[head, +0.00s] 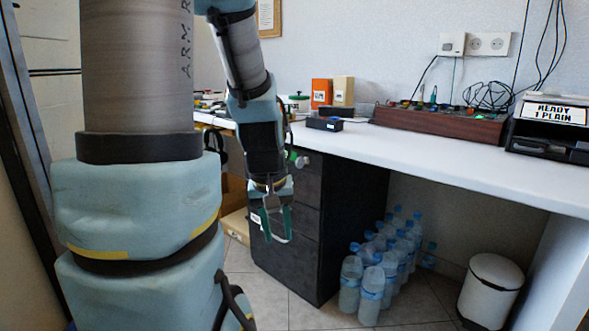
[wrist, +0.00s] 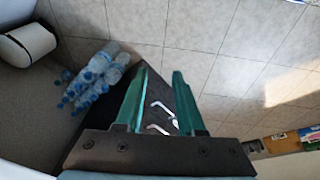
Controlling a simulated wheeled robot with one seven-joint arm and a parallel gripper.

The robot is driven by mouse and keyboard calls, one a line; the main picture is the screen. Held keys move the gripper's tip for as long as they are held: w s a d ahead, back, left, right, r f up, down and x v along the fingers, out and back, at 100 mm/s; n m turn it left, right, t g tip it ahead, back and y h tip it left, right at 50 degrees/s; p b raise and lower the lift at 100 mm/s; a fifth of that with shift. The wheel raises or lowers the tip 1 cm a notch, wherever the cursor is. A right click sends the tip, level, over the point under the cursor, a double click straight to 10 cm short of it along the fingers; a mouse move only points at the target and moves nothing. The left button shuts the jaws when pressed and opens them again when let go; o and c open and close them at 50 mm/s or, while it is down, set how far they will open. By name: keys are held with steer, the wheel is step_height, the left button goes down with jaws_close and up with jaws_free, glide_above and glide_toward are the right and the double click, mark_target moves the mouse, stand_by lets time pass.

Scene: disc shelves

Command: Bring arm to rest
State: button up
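My gripper (head: 277,222) hangs pointing down in front of the dark drawer cabinet (head: 285,271) in the head view. In the wrist view, the two green fingers of my gripper (wrist: 159,85) stand apart with nothing held between them. The cabinet's dark front with pale handles (wrist: 160,113) shows between and behind the fingers. My arm hangs beside my column, its elbow above the level of the white desk top (head: 440,160).
Several water bottles (head: 372,290) stand on the tiled floor (wrist: 190,45) under the desk, right of the cabinet. A white bin (head: 490,288) stands farther right. Boxes (head: 321,93) and a black tray labelled READY 1 PLAIN (head: 555,113) are on the desk. Floor before the cabinet looks clear.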

steer(key=s+a+f+m, duration=0.2)
steer(key=s+a, duration=0.2)
steer(key=w+d+p+v, duration=0.1)
steer(key=w+p+v, duration=0.2)
steer(key=p+v, duration=1.3)
steer(key=w+d+r+p+v, duration=0.1)
steer(key=w+p+v, duration=0.2)
steer(key=p+v, duration=1.3)
steer(key=shift+w+d+r+g+y+p, duration=0.35)
steer(key=shift+w+d+r, duration=0.2)
steer(key=shift+d, duration=0.25)
